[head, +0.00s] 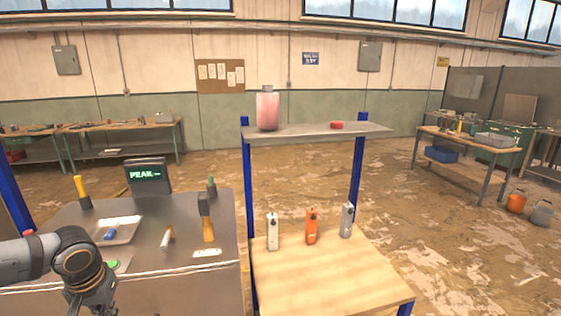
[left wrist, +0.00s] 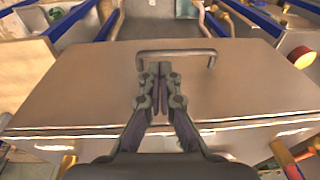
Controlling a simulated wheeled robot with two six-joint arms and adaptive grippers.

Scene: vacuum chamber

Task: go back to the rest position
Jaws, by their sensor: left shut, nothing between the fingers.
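My left arm comes in from the left in the head view, over the front left of the grey metal bench (head: 150,275). My left gripper (head: 88,306) points down there and is partly cut off by the bottom edge. In the left wrist view the left gripper (left wrist: 160,80) is shut and empty, its fingertips together. A dark bar handle (left wrist: 178,52) on a flat brownish panel (left wrist: 240,85) shows just past the fingertips; I cannot tell whether they touch. My right gripper is not in view.
The bench holds a PEAK display (head: 147,176), a tray (head: 112,230), a green button (head: 112,265) and several tools. A blue-posted shelf with a pink bottle (head: 267,109) stands to the right. Its wooden lower top (head: 320,280) has a clear front.

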